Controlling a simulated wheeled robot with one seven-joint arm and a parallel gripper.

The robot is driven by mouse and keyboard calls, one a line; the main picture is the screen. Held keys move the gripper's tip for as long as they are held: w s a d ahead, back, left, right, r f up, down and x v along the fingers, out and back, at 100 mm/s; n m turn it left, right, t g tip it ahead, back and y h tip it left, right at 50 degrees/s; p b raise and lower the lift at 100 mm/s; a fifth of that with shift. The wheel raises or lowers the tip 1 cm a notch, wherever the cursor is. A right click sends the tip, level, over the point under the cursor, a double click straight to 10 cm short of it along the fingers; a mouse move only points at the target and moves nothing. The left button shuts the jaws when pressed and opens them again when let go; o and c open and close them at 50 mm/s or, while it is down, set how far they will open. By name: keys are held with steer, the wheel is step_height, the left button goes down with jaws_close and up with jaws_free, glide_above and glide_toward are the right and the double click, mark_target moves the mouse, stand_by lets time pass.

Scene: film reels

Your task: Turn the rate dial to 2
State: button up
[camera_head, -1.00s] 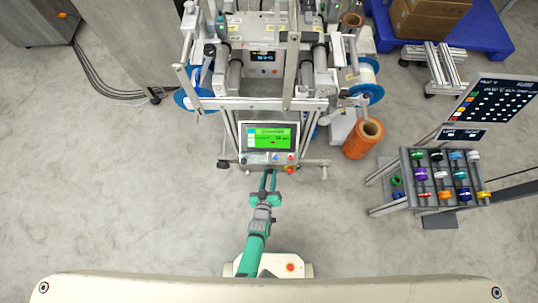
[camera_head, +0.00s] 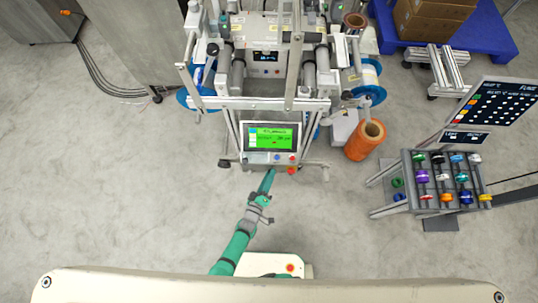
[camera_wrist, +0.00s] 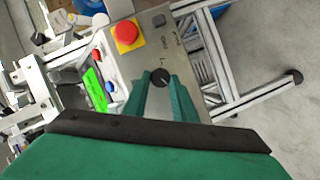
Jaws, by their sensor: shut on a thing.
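The rate dial (camera_wrist: 160,76) is a small round black knob with a white pointer line, on the grey control panel (camera_wrist: 196,55) in the wrist view. My gripper (camera_wrist: 162,84) has its two green fingers closed around the knob, one on each side. In the head view my gripper (camera_head: 268,175) reaches the front lower face of the control box, where the dial is hidden. The markings around the dial are too small and tilted to read surely.
A red emergency button (camera_wrist: 126,34) sits close beside the dial, with a blue button (camera_wrist: 110,86) and a green screen (camera_head: 270,136) on the same box. The floor around my arm is clear.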

steer(key=shift+w+n, duration=0.1)
steer(key=shift+n, duration=0.2)
steer(key=shift+a, duration=0.1)
steer(key=o, duration=1)
steer(key=shift+o, duration=0.2)
steer(key=v, duration=1.1)
steer(key=shift+f, duration=0.2)
